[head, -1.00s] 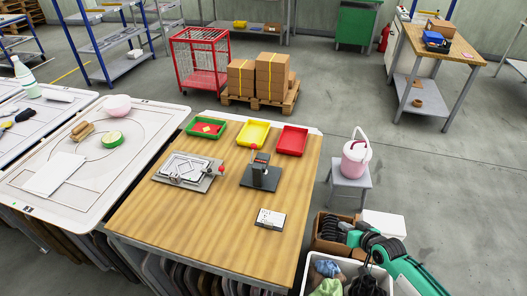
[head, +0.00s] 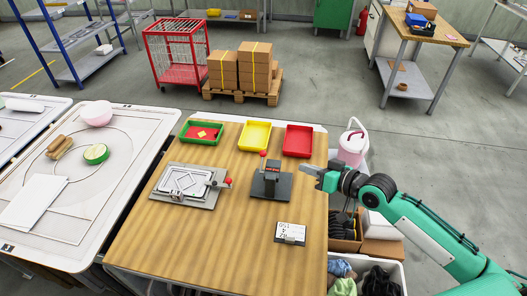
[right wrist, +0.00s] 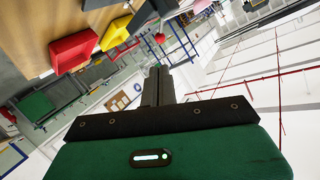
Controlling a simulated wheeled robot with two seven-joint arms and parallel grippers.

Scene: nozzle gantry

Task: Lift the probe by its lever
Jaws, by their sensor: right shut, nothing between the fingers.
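The probe stand (head: 271,182), a dark grey block on a dark base plate, stands on the wooden table right of centre in the head view. Its lever ends in a red ball knob (head: 263,154) that points up. My right gripper (head: 308,170) comes in from the right, just right of the stand and apart from it. Its fingers are shut and empty. In the right wrist view the closed dark fingers (right wrist: 156,84) show in the middle. My left gripper is in neither view.
A clamp fixture (head: 190,184) with a red knob sits left of the stand. Green (head: 202,132), yellow (head: 255,136) and red (head: 298,140) trays line the table's back.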

